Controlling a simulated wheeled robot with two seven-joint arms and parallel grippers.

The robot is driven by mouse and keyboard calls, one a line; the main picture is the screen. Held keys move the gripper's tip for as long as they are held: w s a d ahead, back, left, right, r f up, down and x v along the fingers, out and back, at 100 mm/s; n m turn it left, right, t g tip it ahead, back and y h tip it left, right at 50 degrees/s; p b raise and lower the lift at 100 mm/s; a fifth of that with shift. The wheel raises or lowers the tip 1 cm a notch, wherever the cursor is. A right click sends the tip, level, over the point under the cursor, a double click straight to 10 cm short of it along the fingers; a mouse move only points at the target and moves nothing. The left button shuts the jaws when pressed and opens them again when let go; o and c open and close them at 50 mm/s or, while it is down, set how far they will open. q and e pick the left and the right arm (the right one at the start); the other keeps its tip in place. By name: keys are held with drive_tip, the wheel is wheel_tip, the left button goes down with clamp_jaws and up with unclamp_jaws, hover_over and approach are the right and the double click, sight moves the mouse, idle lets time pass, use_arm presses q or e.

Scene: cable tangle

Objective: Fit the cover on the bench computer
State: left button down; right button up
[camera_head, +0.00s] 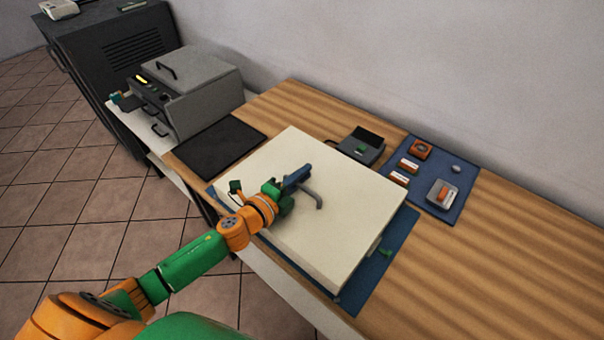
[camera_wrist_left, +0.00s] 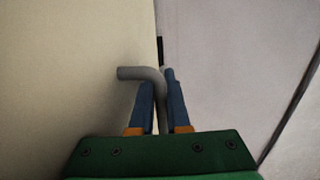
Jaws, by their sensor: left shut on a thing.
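A large cream cover (camera_head: 335,210) with a grey bent handle (camera_head: 315,197) lies roughly flat over a blue mat (camera_head: 385,280) on the wooden bench. My left gripper (camera_head: 298,177) is over the cover's top, shut on that handle. In the left wrist view the grey handle (camera_wrist_left: 140,73) passes between the two blue fingers (camera_wrist_left: 160,92), beside the cream surface (camera_wrist_left: 60,80). Small green parts (camera_head: 386,253) stick out at the cover's right side. The computer under the cover is hidden; I cannot tell whether the cover is fully seated. My right gripper is not in view.
A black mat (camera_head: 220,147) lies left of the cover. A small grey device (camera_head: 357,148) stands behind it. A dark blue mat (camera_head: 425,190) with small orange and grey parts lies behind right. A grey machine (camera_head: 190,95) stands back left. The bench's right is clear.

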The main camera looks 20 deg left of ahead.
use_arm(q)
drive_tip(key=c, duration=0.8)
unclamp_jaws()
drive_tip(key=shift+s, duration=0.1)
drive_tip(key=shift+s, duration=0.1)
drive_tip(key=shift+s+a+f, duration=0.1)
drive_tip(key=shift+s, duration=0.25)
drive_tip(key=b+v, duration=0.1)
drive_tip(key=v, duration=0.5)
drive_tip(key=shift+r, duration=0.2)
drive_tip(key=shift+r, duration=0.15)
wheel_tip(320, 180, up, 6)
drive_tip(key=p, duration=0.6)
